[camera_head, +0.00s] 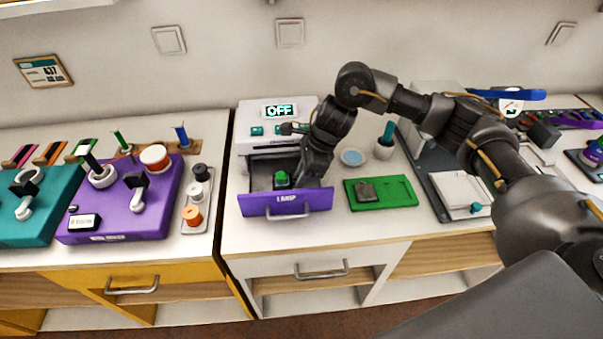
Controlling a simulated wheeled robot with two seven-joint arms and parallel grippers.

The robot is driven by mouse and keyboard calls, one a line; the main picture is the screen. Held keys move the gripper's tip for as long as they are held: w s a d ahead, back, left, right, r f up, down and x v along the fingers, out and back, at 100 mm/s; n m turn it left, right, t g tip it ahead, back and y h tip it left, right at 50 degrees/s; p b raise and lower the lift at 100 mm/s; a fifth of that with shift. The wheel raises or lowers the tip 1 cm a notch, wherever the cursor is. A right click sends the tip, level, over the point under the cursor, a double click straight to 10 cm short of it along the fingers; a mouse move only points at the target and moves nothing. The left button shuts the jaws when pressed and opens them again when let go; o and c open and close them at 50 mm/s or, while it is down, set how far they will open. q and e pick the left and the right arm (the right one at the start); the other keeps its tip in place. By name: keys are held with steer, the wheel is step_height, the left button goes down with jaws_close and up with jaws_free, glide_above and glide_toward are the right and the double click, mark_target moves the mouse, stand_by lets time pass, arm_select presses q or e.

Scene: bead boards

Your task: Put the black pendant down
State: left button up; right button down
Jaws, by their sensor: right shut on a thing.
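My right gripper (312,172) reaches down into the open purple-fronted drawer (287,205) of a white machine. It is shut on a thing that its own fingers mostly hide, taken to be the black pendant. A small dark block with a green top (282,179) shows in the drawer, just left of the gripper; I cannot tell whether they touch. My left gripper is not in view.
The white machine (262,143) shows "OFF". A green tray (402,193) with a dark grey piece lies right of the drawer. A purple board (110,226) and a teal board (45,232) with hooks stand left. A blue dish (352,157) sits behind the tray.

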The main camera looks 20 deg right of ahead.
steer(key=c, duration=1.3)
jaws_free()
steer(key=shift+o, duration=0.2)
steer(key=shift+r, duration=0.1)
steer(key=v, duration=1.1)
steer(key=shift+d+r, duration=0.3)
steer(key=shift+r, duration=0.05)
steer(key=shift+s, duration=0.1)
